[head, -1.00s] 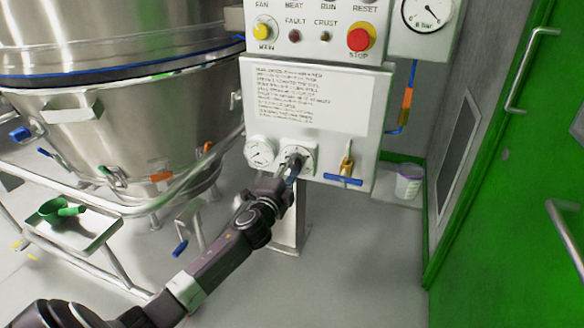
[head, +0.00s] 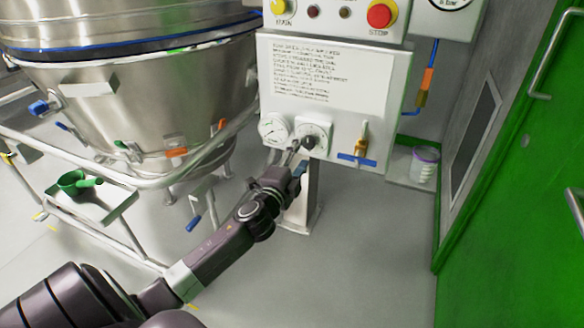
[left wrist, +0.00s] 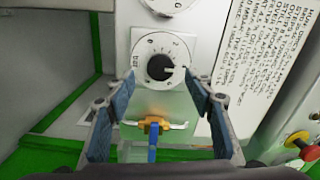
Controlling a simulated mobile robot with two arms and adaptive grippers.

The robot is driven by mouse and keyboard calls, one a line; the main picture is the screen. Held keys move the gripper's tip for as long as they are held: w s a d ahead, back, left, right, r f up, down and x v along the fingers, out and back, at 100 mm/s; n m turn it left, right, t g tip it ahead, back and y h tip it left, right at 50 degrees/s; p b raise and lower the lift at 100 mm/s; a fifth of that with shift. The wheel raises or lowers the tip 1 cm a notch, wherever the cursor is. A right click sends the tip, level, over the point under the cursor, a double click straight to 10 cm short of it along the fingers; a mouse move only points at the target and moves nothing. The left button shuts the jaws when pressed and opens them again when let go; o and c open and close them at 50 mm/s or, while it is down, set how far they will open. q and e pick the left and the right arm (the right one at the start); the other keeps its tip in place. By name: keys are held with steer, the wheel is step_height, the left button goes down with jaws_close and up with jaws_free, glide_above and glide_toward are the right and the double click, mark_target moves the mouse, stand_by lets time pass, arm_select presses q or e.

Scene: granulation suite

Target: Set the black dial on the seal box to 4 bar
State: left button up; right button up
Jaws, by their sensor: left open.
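The seal box (head: 388,95) is a pale panel with a printed text sheet. On its lower part is a round white dial plate (head: 325,129) with a black dial (head: 309,143) at its centre. The left wrist view shows the black dial (left wrist: 160,67) from the front; its light mark points to the right in the picture, and the scale numbers are too small to read surely. My left gripper (head: 294,153) is just in front and to the lower left of the dial. In the wrist view its open fingers (left wrist: 160,78) stand either side of the dial, apart from it, empty. My right gripper is not in view.
A round gauge (head: 273,128) sits left of the dial. A brass valve with a blue handle (head: 356,160) is to its right. Above are the red stop button (head: 381,14) and lamps. A steel vessel (head: 160,100) with rails stands left, a green door (head: 530,190) right.

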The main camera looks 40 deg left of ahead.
arm_select(q)
steer(key=v, duration=0.7)
steer(key=shift+s, duration=0.15)
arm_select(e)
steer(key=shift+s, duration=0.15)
